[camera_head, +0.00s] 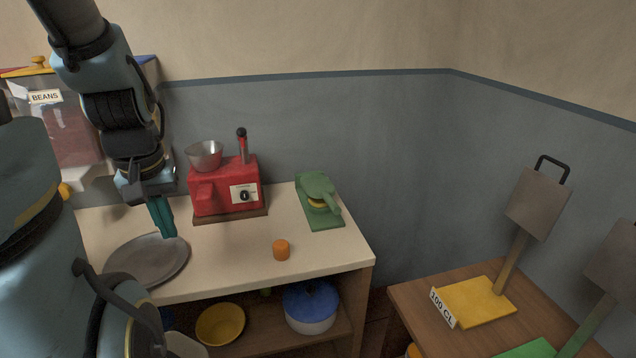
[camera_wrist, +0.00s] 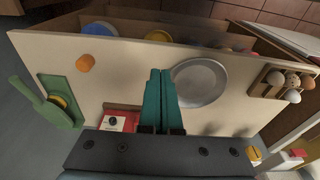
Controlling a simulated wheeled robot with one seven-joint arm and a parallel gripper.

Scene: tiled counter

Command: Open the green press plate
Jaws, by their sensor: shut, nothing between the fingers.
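The green press plate (camera_head: 318,186) is the upper part of a small green press with a handle, on a green base (camera_head: 327,222) at the right end of the counter. A yellow disc shows between plate and base. In the wrist view the green press (camera_wrist: 58,100) is at the left. My gripper (camera_head: 168,233) is above the counter, over the edge of a grey round plate (camera_head: 150,262), well left of the press. Its teal fingers (camera_wrist: 160,73) are together and empty in the wrist view.
A red machine (camera_head: 226,188) with a metal bowl stands between my gripper and the press. A small orange cylinder (camera_head: 281,250) is on the counter's front. A bean container (camera_head: 60,125) is at the left.

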